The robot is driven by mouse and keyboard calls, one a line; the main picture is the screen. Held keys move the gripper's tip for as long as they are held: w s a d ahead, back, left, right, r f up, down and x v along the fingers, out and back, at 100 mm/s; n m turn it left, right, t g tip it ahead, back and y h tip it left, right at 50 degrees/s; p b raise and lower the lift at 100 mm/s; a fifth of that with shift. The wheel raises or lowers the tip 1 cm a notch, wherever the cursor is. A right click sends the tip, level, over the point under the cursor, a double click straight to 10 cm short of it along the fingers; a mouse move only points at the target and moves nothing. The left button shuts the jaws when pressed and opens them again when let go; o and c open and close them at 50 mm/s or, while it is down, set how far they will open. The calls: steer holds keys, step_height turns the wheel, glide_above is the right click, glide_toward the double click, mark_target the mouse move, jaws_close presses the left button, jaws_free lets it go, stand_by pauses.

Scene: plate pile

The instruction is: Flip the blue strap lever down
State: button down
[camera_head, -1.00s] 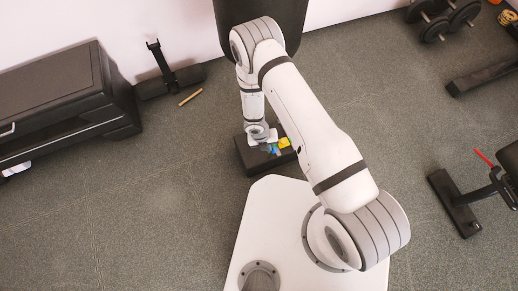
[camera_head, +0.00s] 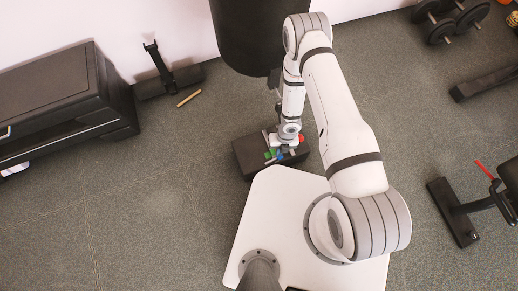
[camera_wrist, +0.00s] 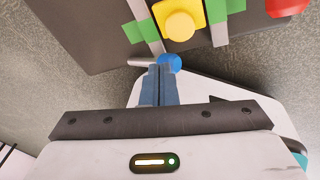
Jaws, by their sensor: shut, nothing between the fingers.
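The blue piece of the strap lever (camera_wrist: 171,63) shows in the wrist view as a round blue knob at the front edge of a dark box (camera_wrist: 90,30). A pale rod (camera_wrist: 141,62) lies beside it. My gripper (camera_wrist: 160,70) is shut and empty, its fingertips right at the blue knob; I cannot tell whether they touch. The fingers hide part of the knob and rod. In the head view my gripper (camera_head: 282,149) is low over the dark box (camera_head: 249,160), with a blue spot (camera_head: 280,155) beside it.
The box top carries a yellow knob (camera_wrist: 180,25), green pads (camera_wrist: 134,32), grey straps (camera_wrist: 219,34) and a red piece (camera_wrist: 286,6). A black hanging cylinder (camera_head: 250,40) is close behind my arm. A dark cabinet (camera_head: 65,100) stands left; floor between is mostly clear.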

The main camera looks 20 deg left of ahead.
steer(key=shift+a, duration=0.1)
steer(key=shift+s+a+f+b, duration=0.25)
steer(key=shift+s+a+b, duration=0.1)
steer(key=shift+a, duration=0.1)
stand_by(0.4)
steer(key=shift+a+r+p, duration=0.15)
steer(key=shift+r+p, duration=0.2)
steer(key=shift+r, duration=0.15)
steer(key=w+d+r+p, duration=0.4)
steer(key=w+r+p, duration=0.1)
steer(key=r, duration=0.3)
steer(key=shift+w+d+r, duration=0.2)
steer(key=shift+w+r, duration=0.1)
steer(key=shift+w, duration=0.25)
